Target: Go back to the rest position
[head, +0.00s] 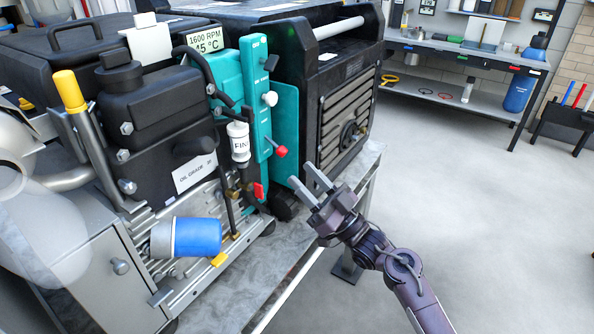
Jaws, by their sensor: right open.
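My right gripper (311,187) is in the middle of the head view, its arm coming in from the lower right. Its two fingers are apart with nothing between them. It is in front of the machine bench's right edge, close to the teal panel (284,120) and a lever with a red knob (281,151). I cannot make out contact with either. My left gripper is not in view.
A black engine (150,108) with a blue cylinder (197,237) and a yellow-capped handle (69,91) fills the left. A black generator (345,100) stands behind. Open grey floor (470,210) lies to the right. A workbench (455,62) stands at the back.

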